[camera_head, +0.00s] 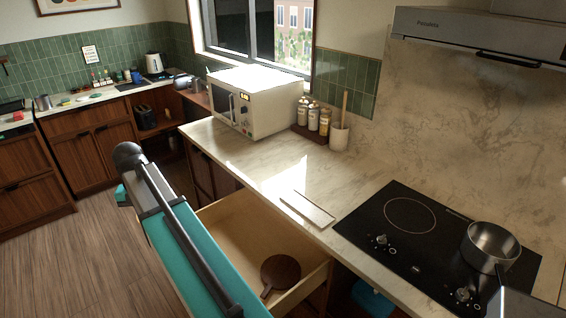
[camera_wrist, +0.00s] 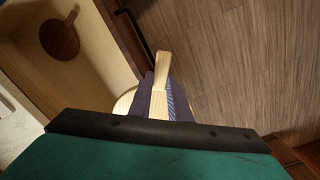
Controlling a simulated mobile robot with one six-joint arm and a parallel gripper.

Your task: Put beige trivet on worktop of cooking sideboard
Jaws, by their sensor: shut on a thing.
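In the wrist view my gripper (camera_wrist: 163,92) is shut on a pale beige wooden piece, the beige trivet (camera_wrist: 163,68). Its handle-like end sticks out beyond the dark fingers. A rounded pale edge shows to the left of the fingers, and the rest is hidden behind my gripper. It is held beside the open drawer's front, with the floor below. In the head view the trivet and fingers are not visible. The marble worktop (camera_head: 240,158) of the cooking sideboard runs from the microwave to the hob.
The open drawer (camera_head: 225,214) holds a dark brown round board with a handle (camera_head: 281,272). On the worktop are a microwave (camera_head: 258,100), jars (camera_head: 313,117), a utensil pot (camera_head: 339,136), a flat pale slab (camera_head: 308,210), and a hob (camera_head: 385,250) with a saucepan (camera_head: 489,246). Worktop left of the slab is clear.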

